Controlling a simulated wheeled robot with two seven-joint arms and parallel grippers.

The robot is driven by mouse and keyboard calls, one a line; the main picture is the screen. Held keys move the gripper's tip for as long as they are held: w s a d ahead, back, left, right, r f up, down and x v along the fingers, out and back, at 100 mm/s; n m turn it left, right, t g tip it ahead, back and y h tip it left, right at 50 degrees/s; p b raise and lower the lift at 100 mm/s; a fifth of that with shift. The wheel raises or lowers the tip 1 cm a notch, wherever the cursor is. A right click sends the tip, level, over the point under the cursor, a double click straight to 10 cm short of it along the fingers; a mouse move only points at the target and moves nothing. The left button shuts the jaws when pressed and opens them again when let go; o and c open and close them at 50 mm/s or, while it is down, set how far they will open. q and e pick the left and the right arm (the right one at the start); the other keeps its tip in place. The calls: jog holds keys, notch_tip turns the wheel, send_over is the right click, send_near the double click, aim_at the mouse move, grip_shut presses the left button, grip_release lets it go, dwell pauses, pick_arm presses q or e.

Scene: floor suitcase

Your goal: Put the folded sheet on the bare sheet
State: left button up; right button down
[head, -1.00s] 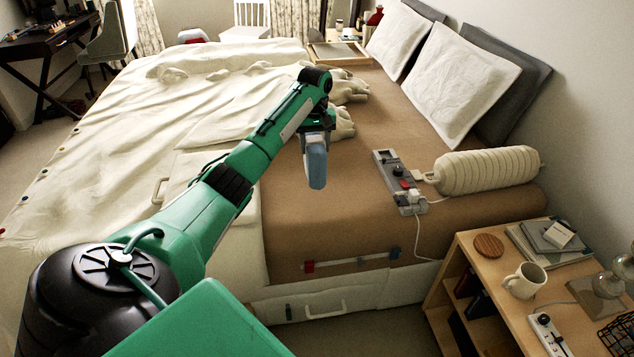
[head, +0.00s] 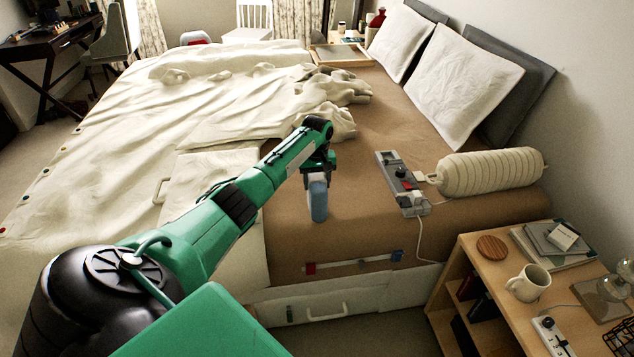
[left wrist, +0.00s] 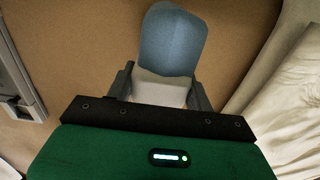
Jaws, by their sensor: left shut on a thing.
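My left gripper (head: 319,168) is shut on the folded sheet (head: 318,198), a small blue-grey bundle that hangs below the fingers in the head view. In the left wrist view the folded sheet (left wrist: 172,42) shows a blue outer part and a pale part between the two fingers (left wrist: 160,92). The bare sheet (head: 365,232) is the brown surface on the right part of the bed. The folded sheet is over it; I cannot tell whether they touch. My right gripper is not in view.
A power strip (head: 402,183) and a cream bolster (head: 490,170) lie to the right on the brown sheet. A crumpled cream cover (head: 110,150) fills the bed's left. White pillows (head: 455,85) stand at the back right. A nightstand (head: 475,228) with a mug (head: 528,284) is at the right.

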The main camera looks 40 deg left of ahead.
pick_arm(q)
jog(key=shift+r, duration=0.1)
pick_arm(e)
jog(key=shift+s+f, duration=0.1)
pick_arm(q)
jog(key=o, duration=1.6)
jog(key=shift+c, duration=0.2)
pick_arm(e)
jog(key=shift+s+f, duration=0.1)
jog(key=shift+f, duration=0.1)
pick_arm(q)
jog(key=shift+r, duration=0.35)
notch_tip(320, 180, up, 11)
jog(key=shift+r+p, duration=0.15)
jog(key=shift+p, duration=0.3)
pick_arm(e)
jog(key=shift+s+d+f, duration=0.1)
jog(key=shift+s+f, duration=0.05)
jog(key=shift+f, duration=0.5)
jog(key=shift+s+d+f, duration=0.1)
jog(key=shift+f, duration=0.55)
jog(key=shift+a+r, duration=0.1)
